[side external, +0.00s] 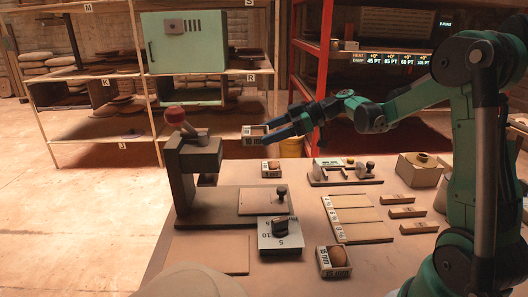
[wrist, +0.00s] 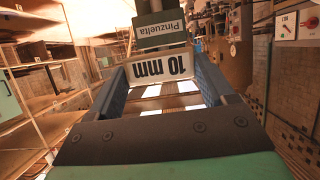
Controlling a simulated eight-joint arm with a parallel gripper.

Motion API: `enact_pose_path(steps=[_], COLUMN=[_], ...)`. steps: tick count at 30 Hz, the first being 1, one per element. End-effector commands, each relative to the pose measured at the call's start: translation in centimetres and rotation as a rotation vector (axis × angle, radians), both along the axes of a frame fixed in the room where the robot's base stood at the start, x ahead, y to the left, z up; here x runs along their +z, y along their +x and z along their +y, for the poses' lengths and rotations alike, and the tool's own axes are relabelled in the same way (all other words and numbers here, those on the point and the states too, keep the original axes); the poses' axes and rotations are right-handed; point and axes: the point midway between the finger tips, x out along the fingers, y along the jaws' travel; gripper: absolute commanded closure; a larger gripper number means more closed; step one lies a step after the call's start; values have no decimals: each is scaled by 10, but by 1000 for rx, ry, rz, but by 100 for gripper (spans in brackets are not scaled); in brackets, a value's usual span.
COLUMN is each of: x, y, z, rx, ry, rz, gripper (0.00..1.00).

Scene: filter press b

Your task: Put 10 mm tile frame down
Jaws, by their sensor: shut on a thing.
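The 10 mm tile frame (side external: 254,131) is a small box-like frame, held in the air above the far part of the table. In the wrist view its white end, marked "10 mm" (wrist: 166,68), sits between the two fingers. My gripper (side external: 268,135) is shut on it; the fingers flank the frame in the wrist view (wrist: 163,82). The table (side external: 200,283) lies below. A labelled board (side external: 362,233) with several numbered strips lies on the table, right of the middle.
A press (side external: 195,160) with a red knob stands on the left. Wooden blocks (side external: 408,212) lie right. Bare table shows between them.

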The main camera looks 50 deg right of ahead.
Motion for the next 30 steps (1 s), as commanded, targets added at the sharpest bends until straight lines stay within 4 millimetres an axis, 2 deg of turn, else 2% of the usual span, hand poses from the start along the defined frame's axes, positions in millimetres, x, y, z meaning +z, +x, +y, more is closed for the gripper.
enact_pose_path(steps=[6,12,30], x=[-59,-101,-157], y=[0,0,0], z=[0,0,0], rx=[0,-1,-1], ry=[1,1,1], rz=[-1,0,0], gripper=[100,100,100])
